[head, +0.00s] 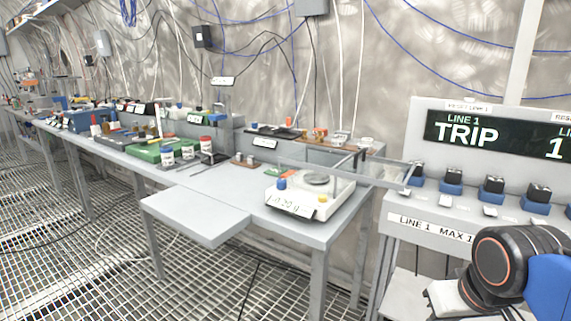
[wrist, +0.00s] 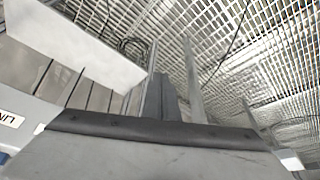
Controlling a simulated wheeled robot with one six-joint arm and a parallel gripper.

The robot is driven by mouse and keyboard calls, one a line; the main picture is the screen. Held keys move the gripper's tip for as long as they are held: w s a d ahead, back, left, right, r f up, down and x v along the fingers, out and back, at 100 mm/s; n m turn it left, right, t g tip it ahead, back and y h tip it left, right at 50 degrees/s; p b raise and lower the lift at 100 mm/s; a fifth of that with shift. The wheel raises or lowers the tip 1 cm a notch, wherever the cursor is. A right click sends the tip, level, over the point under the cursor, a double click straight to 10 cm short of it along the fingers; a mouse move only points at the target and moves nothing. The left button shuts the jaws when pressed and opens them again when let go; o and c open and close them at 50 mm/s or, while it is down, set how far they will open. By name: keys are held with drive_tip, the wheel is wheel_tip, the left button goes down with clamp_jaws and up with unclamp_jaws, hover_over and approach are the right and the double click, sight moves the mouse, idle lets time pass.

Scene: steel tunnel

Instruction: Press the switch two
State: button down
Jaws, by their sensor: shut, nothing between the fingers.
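Several black rocker switches on blue bases stand in a row on the grey console (head: 400,205) at the right of the head view. From the left they are one switch (head: 416,172), a second (head: 452,176), a third (head: 492,187) and more at the right edge. Their small white tags are too small to read, so I cannot tell the numbers. My arm (head: 497,262) shows in front of the console, below the switches. My gripper (wrist: 161,97) shows in the wrist view, shut and empty. No switch is clearly visible there.
A dark display (head: 480,132) above the switches reads "LINE 1 TRIP". Left of the console, a table holds a scale (head: 312,190) with a clear guard reaching toward the switches. The grated floor (head: 100,240) is open in front.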

drive_tip(key=shift+s+a+f, duration=0.15)
drive_tip(key=shift+s+f, duration=0.4)
drive_tip(key=shift+f, duration=0.25)
drive_tip(key=w+d+r+m+g, duration=0.1)
drive_tip(key=w+d+r+m, duration=0.15)
drive_tip(key=w+r, duration=0.6)
drive_tip(key=w+d+r+m+g, duration=0.1)
drive_tip(key=w+d+r, duration=0.3)
drive_tip(key=w+r, duration=0.5)
drive_tip(key=w+d+r+m+g, duration=0.1)
drive_tip(key=w+d+r, duration=0.4)
drive_tip(key=w, duration=0.2)
drive_tip(key=w+d+r+m+g, duration=0.1)
drive_tip(key=w+d+r+m, duration=0.1)
drive_tip(key=w+d+r, duration=0.3)
drive_tip(key=shift+w+d+r, duration=0.35)
drive_tip(key=shift+w+r, duration=0.4)
drive_tip(key=shift+w, duration=0.65)
